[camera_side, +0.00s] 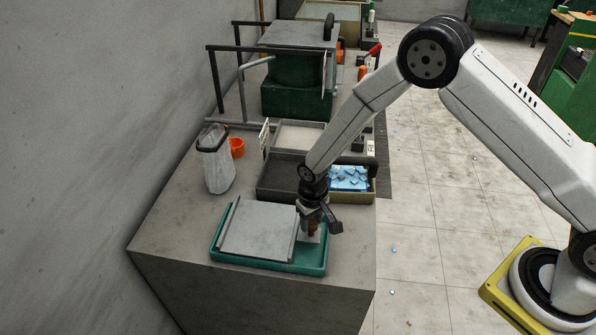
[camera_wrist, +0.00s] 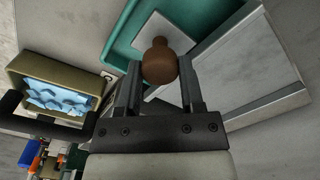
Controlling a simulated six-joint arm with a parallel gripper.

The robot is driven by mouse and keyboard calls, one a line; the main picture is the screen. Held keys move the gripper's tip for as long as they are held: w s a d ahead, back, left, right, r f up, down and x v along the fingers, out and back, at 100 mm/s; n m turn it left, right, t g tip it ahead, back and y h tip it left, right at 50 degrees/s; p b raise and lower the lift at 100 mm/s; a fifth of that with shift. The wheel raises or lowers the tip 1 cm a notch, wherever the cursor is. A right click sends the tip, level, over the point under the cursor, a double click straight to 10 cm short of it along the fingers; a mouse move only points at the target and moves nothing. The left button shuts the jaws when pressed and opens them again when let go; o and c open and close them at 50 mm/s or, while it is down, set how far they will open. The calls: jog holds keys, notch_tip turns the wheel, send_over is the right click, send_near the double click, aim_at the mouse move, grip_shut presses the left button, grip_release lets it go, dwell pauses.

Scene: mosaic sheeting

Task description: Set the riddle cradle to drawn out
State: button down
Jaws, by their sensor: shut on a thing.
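My gripper (camera_side: 311,222) is at the right end of a teal tray (camera_side: 265,263) on the bench. In the wrist view my gripper (camera_wrist: 160,78) is shut on a rounded brown knob (camera_wrist: 160,60). Below the knob is a pale square plate (camera_wrist: 152,30) inside the tray; I cannot tell whether the plate rests on the tray floor. I cannot tell for sure which thing is the riddle cradle. A wide dark box with a pale panel (camera_side: 301,136) stands behind the tray, partly hidden by my arm.
A grey slab (camera_side: 258,229) lies across the teal tray, left of my gripper. A tan bin of blue pieces (camera_side: 348,179) stands behind. A white bag (camera_side: 216,165) and an orange cup (camera_side: 237,148) stand at left. A green machine (camera_side: 290,96) with rails stands farther back.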

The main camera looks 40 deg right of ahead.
jog(key=s+d, duration=0.5)
jog(key=shift+s+d, duration=0.35)
jog(key=shift+d, duration=0.05)
jog(key=shift+c, duration=1.1)
grip_release()
jog(key=shift+s+d, duration=0.1)
jog(key=shift+r, duration=0.15)
notch_tip(320, 180, up, 8)
jog(key=shift+f, duration=0.2)
